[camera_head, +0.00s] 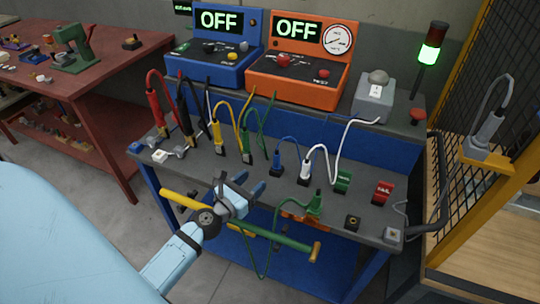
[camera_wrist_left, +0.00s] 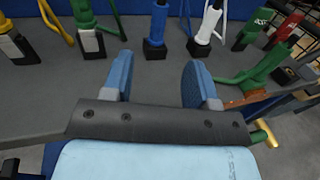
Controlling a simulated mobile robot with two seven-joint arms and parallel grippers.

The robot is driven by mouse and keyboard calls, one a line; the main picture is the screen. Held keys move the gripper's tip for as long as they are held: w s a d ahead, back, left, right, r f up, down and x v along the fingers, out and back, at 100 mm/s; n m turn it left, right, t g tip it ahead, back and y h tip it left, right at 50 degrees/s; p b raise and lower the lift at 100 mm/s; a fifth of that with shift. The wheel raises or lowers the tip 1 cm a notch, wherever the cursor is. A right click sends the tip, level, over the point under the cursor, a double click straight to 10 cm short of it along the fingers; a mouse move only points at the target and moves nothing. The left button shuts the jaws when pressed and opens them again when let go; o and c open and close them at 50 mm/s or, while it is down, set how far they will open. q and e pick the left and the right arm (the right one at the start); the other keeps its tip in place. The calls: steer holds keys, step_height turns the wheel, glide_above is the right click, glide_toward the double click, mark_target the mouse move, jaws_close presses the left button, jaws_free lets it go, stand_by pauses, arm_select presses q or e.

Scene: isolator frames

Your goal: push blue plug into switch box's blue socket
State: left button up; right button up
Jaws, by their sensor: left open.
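The blue plug (camera_head: 277,158) stands upright on a black base on the grey bench, with a thin blue cable rising from it. It also shows in the left wrist view (camera_wrist_left: 158,24), upright and ahead of my fingers. I cannot tell how deep it sits in that base. My left gripper (camera_head: 250,182) is open and empty, in front of the plug and apart from it; its two blue fingers (camera_wrist_left: 157,80) show in the left wrist view. I cannot tell for sure which box is the switch box; a grey box (camera_head: 372,103) with a white switch stands at the back right. No blue socket shows clearly.
A white plug (camera_head: 306,168) stands close right of the blue plug, and a green plug (camera_head: 247,146) stands to its left. Blue (camera_head: 214,68) and orange (camera_head: 297,84) units reading OFF stand on the shelf behind.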

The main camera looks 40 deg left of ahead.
mark_target(274, 160)
arm_select(q)
steer(key=w, duration=0.1)
steer(key=w+p, duration=0.1)
steer(key=w, duration=0.1)
steer(key=shift+w+a+r+n, duration=0.1)
steer(key=shift+w+r+n, duration=0.2)
steer(key=shift+r, duration=0.05)
steer(key=w+p, duration=0.1)
steer(key=w, duration=0.3)
steer(key=shift+w+f, duration=0.1)
steer(key=shift+f, duration=0.1)
steer(key=shift+w, duration=0.5)
steer(key=w, duration=0.5)
steer(key=shift+d, duration=0.2)
jaws_close()
arm_select(e)
steer(key=shift+s+d+r, duration=0.25)
steer(key=shift+s+r, duration=0.15)
steer(key=shift+r, duration=0.3)
